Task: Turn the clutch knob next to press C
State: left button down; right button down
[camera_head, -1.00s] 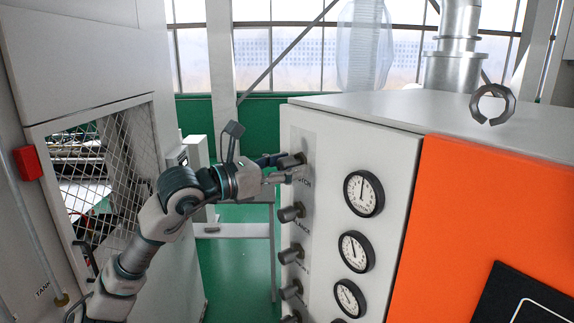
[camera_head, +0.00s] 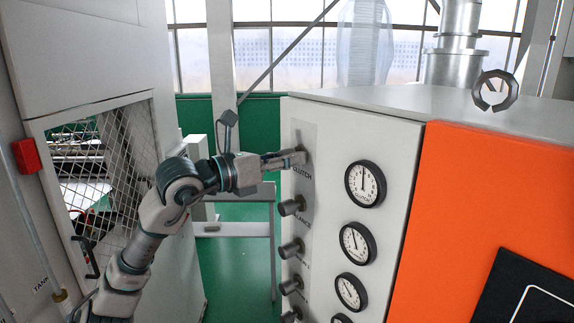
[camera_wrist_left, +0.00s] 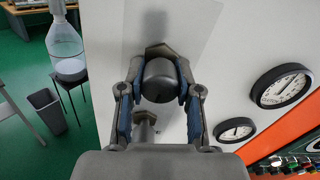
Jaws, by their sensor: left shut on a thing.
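The clutch knob (camera_wrist_left: 160,80) is a dark grey round knob on the light panel of the cabinet, seen in the left wrist view. My right gripper is not in view. I cannot tell which machine is press C.
More knobs (camera_head: 291,206) run down the panel below, beside several round gauges (camera_head: 365,184). An orange panel (camera_head: 480,210) is at right. A dark open ring (camera_head: 509,90) is on the cabinet top. A mesh-windowed machine (camera_head: 130,150) stands at left. Green floor (camera_head: 240,265) lies between.

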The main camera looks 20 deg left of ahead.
pick_arm(q)
jog(key=n+b, duration=0.1)
jog(key=n, duration=0.1)
jog(key=shift+r+n, duration=0.1)
jog(key=shift+n, duration=0.2)
jog(key=shift+a+r+n+b, duration=0.1)
jog(key=shift+n+b, duration=0.3)
jog(key=shift+n, duration=0.7)
jog(key=c, duration=1.1)
grip_release()
jog(key=o, duration=0.3)
jog(key=shift+w, duration=0.25)
